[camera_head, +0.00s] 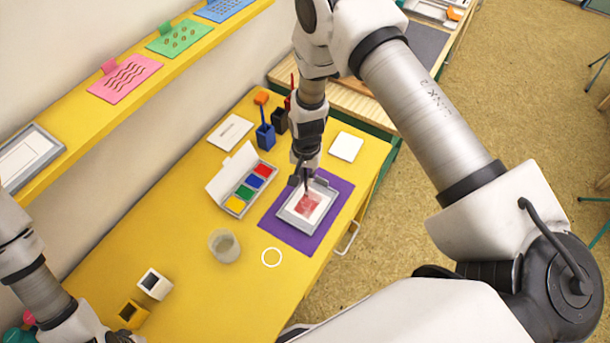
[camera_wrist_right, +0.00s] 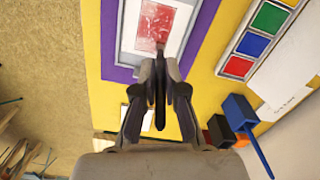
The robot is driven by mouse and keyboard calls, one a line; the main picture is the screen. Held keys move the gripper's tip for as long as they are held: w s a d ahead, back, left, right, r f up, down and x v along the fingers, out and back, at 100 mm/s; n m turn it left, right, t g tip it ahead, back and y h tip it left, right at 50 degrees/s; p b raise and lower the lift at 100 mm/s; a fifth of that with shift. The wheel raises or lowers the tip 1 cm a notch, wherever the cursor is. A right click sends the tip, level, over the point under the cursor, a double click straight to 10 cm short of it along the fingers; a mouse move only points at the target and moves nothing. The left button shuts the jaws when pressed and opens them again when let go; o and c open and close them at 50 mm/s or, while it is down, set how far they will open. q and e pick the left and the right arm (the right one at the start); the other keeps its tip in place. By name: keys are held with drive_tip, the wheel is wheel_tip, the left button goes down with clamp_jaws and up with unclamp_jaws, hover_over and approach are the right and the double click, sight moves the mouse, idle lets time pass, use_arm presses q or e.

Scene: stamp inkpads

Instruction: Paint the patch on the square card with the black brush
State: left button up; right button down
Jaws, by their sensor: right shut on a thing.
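My right gripper (camera_head: 306,180) is shut on the black brush (camera_wrist_right: 160,108) and holds it roughly upright over the framed card. The brush tip is at the edge of the red patch (camera_head: 308,204), which also shows in the right wrist view (camera_wrist_right: 168,20). Whether the tip touches it I cannot tell. The patch looks mostly red, with an uneven, paler look in the head view. The white square card (camera_head: 293,210) lies in a grey frame (camera_head: 301,228) on a purple mat (camera_head: 272,228). My left gripper (camera_head: 105,335) is partly cut off at the lower left.
An open paint box (camera_head: 237,205) with red, blue, green and yellow pads lies left of the mat. A clear cup (camera_head: 224,246) stands nearer. Blue (camera_head: 265,137) and black (camera_head: 279,121) holders stand behind.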

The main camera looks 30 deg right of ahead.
drive_tip(key=shift+f, duration=0.35)
drive_tip(key=shift+d, duration=0.1)
idle(0.3)
drive_tip(key=shift+b, duration=0.35)
drive_tip(key=shift+s, duration=0.1)
drive_tip(key=shift+r, duration=0.45)
idle(2.2)
drive_tip(key=shift+s+p, duration=0.1)
drive_tip(key=shift+p, duration=0.2)
